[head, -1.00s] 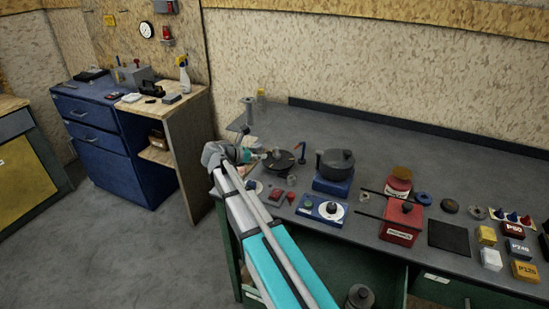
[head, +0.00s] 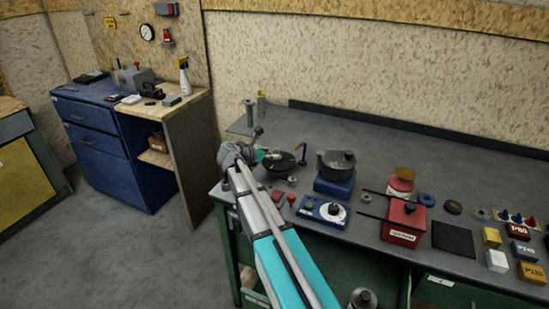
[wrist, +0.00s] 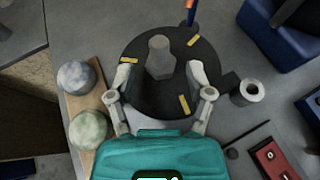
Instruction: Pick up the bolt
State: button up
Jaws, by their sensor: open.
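In the wrist view a grey bolt (wrist: 160,57) with a hexagonal head shows over a round black plate (wrist: 150,98) with yellow marks. My gripper (wrist: 160,80) is open, with one finger to the left and one to the right of the bolt, both apart from it. The bolt shows a little beyond the line of the fingertips. In the head view my gripper (head: 270,156) is low over the black plate (head: 281,171) at the workbench's left end. I cannot make out the bolt there.
Two marbled balls (wrist: 77,76) lie on a wooden strip left of the plate. A grey hollow cylinder (wrist: 249,91) stands close on its right. A blue stand with an orange top (wrist: 190,12) is beyond it. A pot on a blue base (head: 334,184) stands right on the bench.

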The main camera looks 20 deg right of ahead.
jog(key=shift+b+x, duration=0.65)
jog(key=shift+x, duration=1.35)
jog(key=shift+f, duration=0.15)
grip_shut()
